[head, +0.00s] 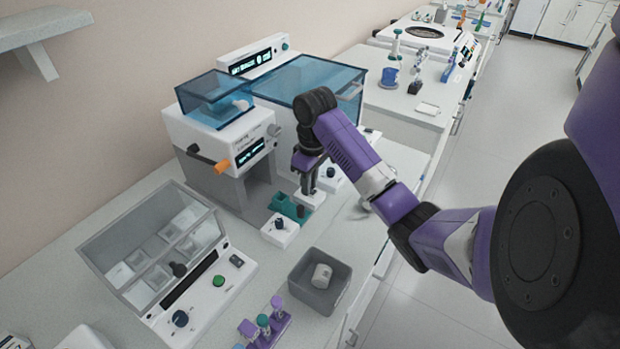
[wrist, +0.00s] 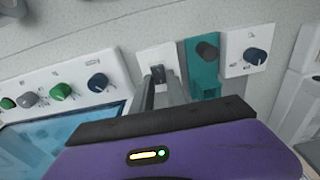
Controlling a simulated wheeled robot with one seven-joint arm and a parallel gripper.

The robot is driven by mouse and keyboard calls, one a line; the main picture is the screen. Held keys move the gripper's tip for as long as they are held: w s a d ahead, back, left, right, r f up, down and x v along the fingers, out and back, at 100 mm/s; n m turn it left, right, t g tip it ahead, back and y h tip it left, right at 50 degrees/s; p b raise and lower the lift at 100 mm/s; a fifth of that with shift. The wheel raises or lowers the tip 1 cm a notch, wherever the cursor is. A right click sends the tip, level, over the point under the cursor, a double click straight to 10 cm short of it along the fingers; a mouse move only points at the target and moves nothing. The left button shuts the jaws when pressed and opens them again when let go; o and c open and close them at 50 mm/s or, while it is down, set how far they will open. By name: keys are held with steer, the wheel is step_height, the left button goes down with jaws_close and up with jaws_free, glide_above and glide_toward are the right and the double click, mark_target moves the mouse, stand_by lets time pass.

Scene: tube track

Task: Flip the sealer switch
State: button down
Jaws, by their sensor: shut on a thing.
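The sealer switch (wrist: 158,73) is a small black lever on a white plate (wrist: 152,56), seen in the wrist view just at my fingertips. My gripper (wrist: 160,84) points down at the plate, with its two grey fingers shut on the switch. In the head view my gripper (head: 308,191) is over the white plate (head: 314,200), beside the teal holder. The fingers hide most of the switch there, and its exact tilt cannot be told.
A teal holder (wrist: 203,80) with a dark cylinder and a white box with a blue knob (wrist: 252,52) stand close by. A white machine (head: 220,135) is left of my gripper. A grey bin (head: 300,285) with a white container is in front.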

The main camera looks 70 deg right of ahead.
steer(key=c, duration=1.3)
jaws_free()
steer(key=shift+r, duration=0.1)
steer(key=r+p, duration=0.1)
steer(key=r, duration=0.2)
steer(key=r+p, duration=0.2)
steer(key=r, duration=0.1)
steer(key=shift+s+r, duration=0.2)
steer(key=shift+r, duration=0.2)
steer(key=shift+a+r, duration=0.1)
steer(key=shift+r, duration=0.3)
